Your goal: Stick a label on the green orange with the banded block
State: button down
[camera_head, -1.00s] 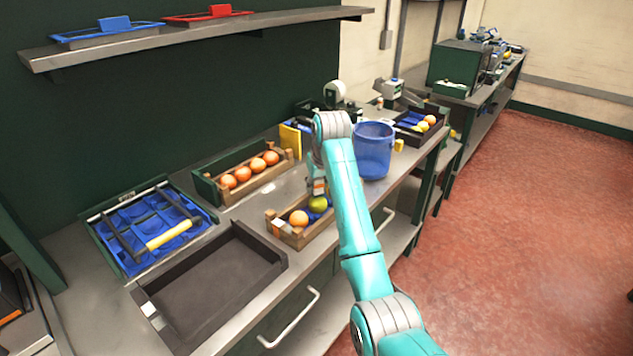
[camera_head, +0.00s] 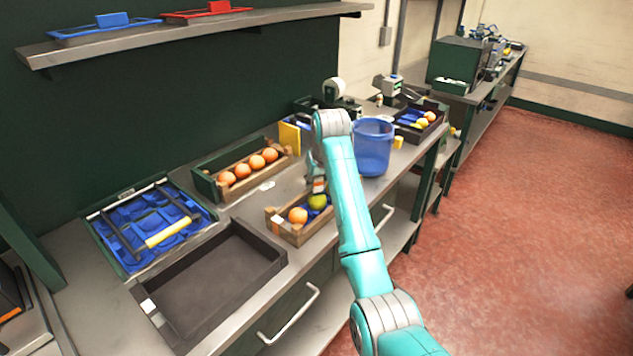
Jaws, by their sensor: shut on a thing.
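The green orange (camera_head: 317,202) sits in the right part of a small wooden crate (camera_head: 301,237) at the bench's front edge, beside an orange one (camera_head: 298,216). My gripper (camera_head: 318,180) points down just above the green orange, partly hidden by my arm. It is shut on a small block with pale and orange-red bands (camera_head: 319,186), which I take to be the banded block. The block's lower end is at the top of the green orange. I cannot tell whether they touch, and no label can be made out on the fruit.
A wooden crate with several oranges (camera_head: 204,184) stands behind. A blue bin (camera_head: 372,148) stands right of my arm, with a dark fruit tray (camera_head: 437,117) beyond. An empty dark tray (camera_head: 277,262) and a blue compartment tray (camera_head: 97,222) lie left. A shelf (camera_head: 220,25) hangs above.

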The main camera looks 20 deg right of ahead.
jog(key=shift+f, duration=0.4)
dwell(0.6)
jog(key=shift+r, duration=0.15)
jog(key=shift+r, duration=3.4)
jog(key=shift+s, duration=0.1)
